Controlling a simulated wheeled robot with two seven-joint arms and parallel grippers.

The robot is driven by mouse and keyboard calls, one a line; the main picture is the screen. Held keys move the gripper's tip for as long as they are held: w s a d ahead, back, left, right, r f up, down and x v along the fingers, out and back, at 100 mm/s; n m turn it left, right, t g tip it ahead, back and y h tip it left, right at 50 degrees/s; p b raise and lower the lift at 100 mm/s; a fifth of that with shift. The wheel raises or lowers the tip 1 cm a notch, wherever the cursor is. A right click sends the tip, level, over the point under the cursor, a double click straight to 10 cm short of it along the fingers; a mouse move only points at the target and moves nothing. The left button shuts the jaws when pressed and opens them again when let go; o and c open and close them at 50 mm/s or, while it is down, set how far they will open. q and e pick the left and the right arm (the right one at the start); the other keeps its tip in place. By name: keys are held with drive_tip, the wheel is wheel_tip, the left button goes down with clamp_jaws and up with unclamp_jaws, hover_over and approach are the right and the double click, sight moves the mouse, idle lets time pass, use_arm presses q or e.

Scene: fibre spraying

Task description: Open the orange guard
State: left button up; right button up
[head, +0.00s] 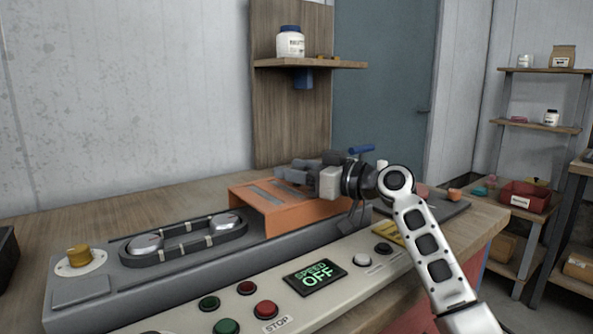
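The orange guard (272,222) is a box-like cover with slots in its top. It sits over the right part of the grey machine on the bench and looks down. My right gripper (292,172) reaches in from the right, with its fingers pointing left just above the back of the guard's top. I cannot tell whether it touches the guard, or how far apart the fingers are. My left gripper is not in view.
The machine's front panel (232,294) has green and red buttons, a STOP label and a display (314,274) reading "SPEED OFF". A belt with silver pulleys (185,238) and a brass knob (79,255) lie left. A wooden shelf (330,64) holds a white jar (290,42).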

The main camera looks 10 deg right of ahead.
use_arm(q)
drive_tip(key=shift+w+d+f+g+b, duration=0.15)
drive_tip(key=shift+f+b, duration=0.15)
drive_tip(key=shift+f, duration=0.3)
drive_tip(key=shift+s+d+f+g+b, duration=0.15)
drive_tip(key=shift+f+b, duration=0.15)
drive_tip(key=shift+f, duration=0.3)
use_arm(e)
drive_tip(key=v, duration=1.6)
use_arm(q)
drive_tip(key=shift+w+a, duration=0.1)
